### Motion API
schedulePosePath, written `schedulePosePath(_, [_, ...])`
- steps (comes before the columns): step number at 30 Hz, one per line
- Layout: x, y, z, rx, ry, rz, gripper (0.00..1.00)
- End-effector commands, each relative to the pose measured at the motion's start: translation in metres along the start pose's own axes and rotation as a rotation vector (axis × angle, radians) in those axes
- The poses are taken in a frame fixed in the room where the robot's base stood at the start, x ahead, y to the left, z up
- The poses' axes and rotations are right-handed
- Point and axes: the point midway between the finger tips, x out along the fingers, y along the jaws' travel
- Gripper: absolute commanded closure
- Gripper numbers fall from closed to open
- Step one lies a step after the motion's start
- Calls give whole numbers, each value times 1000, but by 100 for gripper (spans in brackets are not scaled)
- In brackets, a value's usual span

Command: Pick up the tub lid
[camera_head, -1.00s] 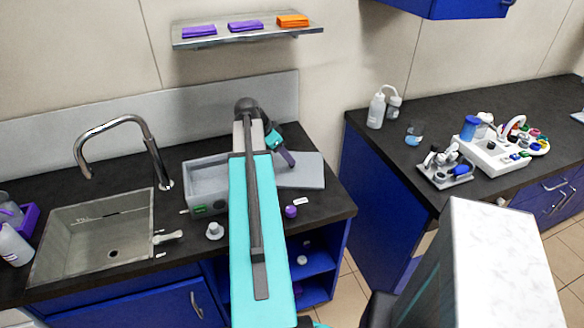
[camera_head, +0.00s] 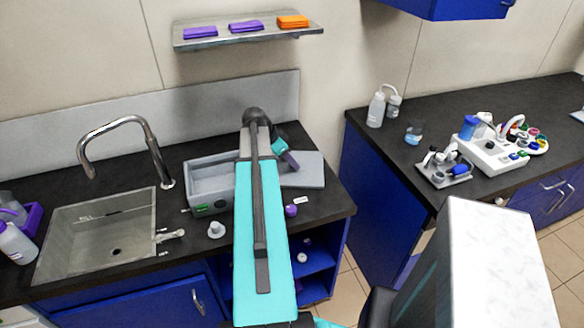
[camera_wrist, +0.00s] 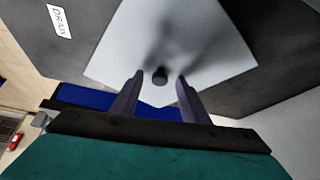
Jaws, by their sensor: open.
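The tub lid is a flat light-grey plate (camera_head: 312,172) lying on the dark counter beside the grey open tub (camera_head: 212,179). In the wrist view the lid (camera_wrist: 210,50) shows a short black knob (camera_wrist: 160,76) on its face. My gripper (camera_wrist: 159,77) is open, with one purple finger on each side of the knob in the picture. The fingers look apart from the knob; the exact gap in depth is unclear. In the head view my gripper (camera_head: 289,159) is over the lid's left part, and my arm hides part of the tub and lid.
A purple-capped item (camera_head: 291,210) and a small grey knobbed piece (camera_head: 216,229) stand near the counter's front. A sink (camera_head: 100,235) with a tall faucet (camera_head: 125,122) is at left. A wall shelf (camera_head: 248,33) hangs above. A DRAIN label (camera_wrist: 59,21) lies near the lid.

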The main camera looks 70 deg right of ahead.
Motion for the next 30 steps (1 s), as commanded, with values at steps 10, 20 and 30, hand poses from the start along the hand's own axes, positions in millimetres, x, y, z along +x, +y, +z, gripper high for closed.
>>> schedulePosePath(10, [0,0,0,0,0,0,99])
schedulePosePath(20, [0,0,-1,1,1,0,100])
schedulePosePath(30, [-12,0,-8,2,2,-1,100])
